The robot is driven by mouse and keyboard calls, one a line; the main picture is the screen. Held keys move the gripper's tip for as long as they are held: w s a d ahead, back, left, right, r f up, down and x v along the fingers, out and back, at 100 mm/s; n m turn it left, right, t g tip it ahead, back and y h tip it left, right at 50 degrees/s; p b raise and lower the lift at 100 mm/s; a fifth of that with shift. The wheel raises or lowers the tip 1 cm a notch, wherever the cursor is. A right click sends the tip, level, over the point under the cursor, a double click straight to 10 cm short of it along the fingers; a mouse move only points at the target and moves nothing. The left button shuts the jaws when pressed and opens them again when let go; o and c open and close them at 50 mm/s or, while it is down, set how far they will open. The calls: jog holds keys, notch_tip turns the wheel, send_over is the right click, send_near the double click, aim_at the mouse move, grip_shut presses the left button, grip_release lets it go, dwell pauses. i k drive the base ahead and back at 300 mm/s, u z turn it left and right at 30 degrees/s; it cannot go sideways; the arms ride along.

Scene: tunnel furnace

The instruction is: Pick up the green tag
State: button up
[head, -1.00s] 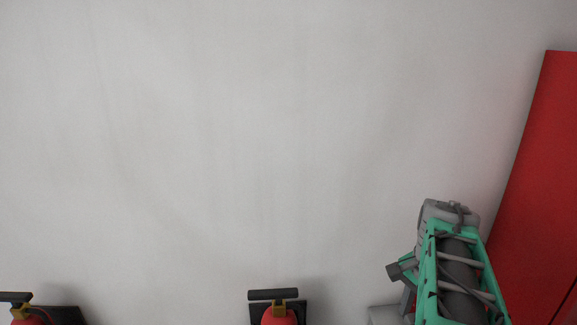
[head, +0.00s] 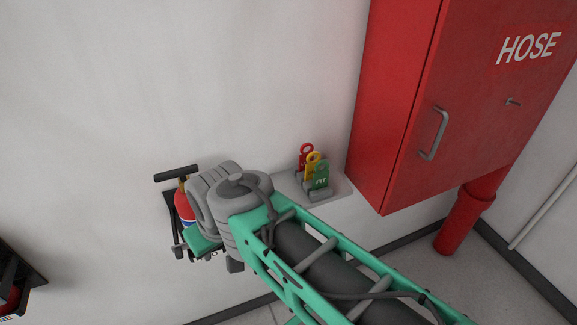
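The green tag (head: 319,176), marked "FIT", stands upright at the front of a small row of tags on a grey wall shelf (head: 340,188). A yellow tag (head: 312,161) and a red tag (head: 304,152) stand behind it. My green and grey arm reaches in from the lower right, and its wrist end is left of the tags, apart from the green tag. My gripper (head: 196,250) is partly visible below the wrist, in front of the wall; its fingers are too small and hidden to judge.
A red hose cabinet (head: 400,130) stands close on the right of the shelf, with a handle on its door. A red pipe (head: 463,222) runs below it. The upper wall is clear.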

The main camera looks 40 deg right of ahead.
aim_at(320, 179)
jog(key=u, duration=1.3)
jog(key=k, duration=0.9)
jog(key=z, duration=0.25)
